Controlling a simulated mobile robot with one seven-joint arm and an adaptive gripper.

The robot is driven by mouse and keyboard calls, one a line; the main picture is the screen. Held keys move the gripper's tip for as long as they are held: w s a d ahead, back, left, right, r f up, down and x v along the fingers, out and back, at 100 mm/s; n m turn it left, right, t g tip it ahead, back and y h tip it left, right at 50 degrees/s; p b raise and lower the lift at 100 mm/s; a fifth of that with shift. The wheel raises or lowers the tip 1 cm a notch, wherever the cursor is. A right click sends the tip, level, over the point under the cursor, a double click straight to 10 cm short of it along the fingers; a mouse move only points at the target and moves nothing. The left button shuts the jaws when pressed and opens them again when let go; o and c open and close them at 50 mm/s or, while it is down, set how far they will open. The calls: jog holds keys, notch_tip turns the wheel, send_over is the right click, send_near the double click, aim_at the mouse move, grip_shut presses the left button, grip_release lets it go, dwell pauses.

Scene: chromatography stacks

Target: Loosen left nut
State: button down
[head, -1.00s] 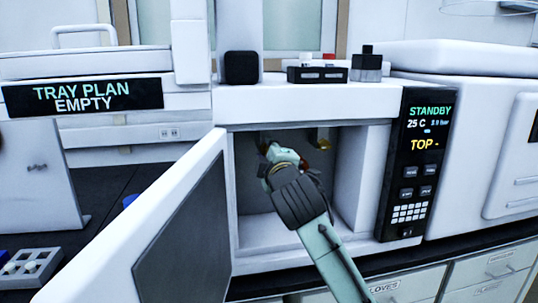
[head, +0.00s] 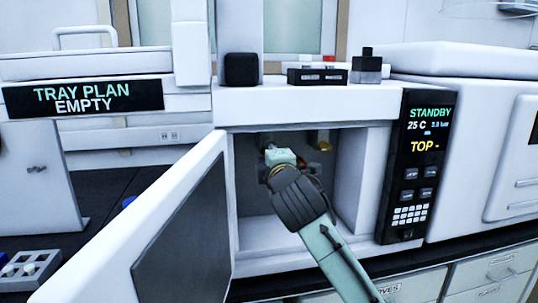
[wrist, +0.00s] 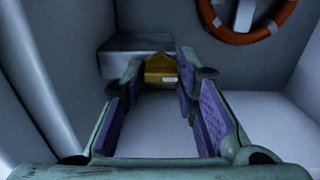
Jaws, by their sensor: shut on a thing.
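My gripper (head: 279,157) reaches through the open door into the oven chamber, near its upper left. In the wrist view my gripper (wrist: 160,78) has its purple-padded fingers shut on a brass-coloured nut (wrist: 160,68), which shows between the fingertips. I take this as the left nut. In the head view my gripper mostly hides that nut. A second brass-coloured fitting (head: 322,138) hangs from the chamber's ceiling, to the right of my gripper and apart from it.
An orange-brown ring (wrist: 248,22) is close to the right of my fingers. A grey block (wrist: 130,50) lies beside the nut. The open oven door (head: 185,235) stands to the left of my arm. The oven panel (head: 412,165) reads STANDBY, 25 C and TOP.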

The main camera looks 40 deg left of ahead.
jog(key=c, duration=1.6)
grip_release()
jog(key=shift+s+a+f, duration=0.1)
jog(key=shift+f, duration=0.15)
jog(key=shift+c, duration=0.2)
jog(key=o, duration=0.4)
jog(key=shift+r, duration=0.15)
jog(key=shift+c, duration=0.2)
jog(key=v, duration=1.2)
